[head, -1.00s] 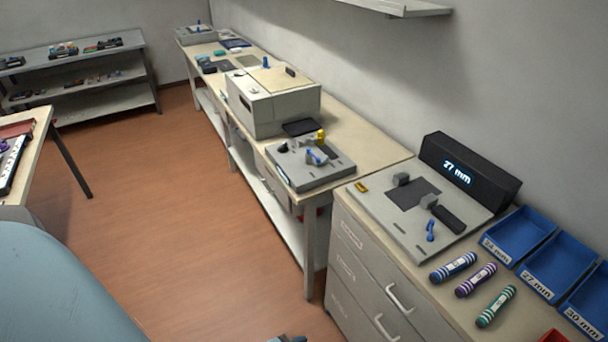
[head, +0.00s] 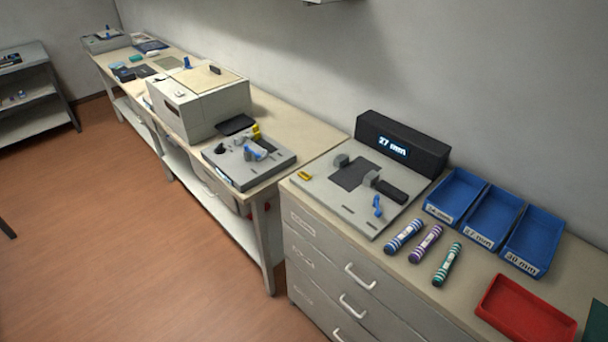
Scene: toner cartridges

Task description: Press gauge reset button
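The gauge (head: 345,207) is a grey plate with grey jaw blocks, a dark pad and a blue lever (head: 377,206). It lies on the drawer cabinet's top at the right of centre. A black display box (head: 402,144) stands behind it and reads "27 mm". A small yellow part (head: 305,175) sits at the plate's left corner; I cannot tell whether it is the reset button. No gripper shows in the head view.
Blue, purple and green striped cartridges (head: 425,243) lie right of the gauge, before three labelled blue bins (head: 497,214). A red tray (head: 526,311) is at front right. Another bench (head: 317,152) with a grey fixture (head: 249,165) and a box machine (head: 198,103) extends left. Floor in front is clear.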

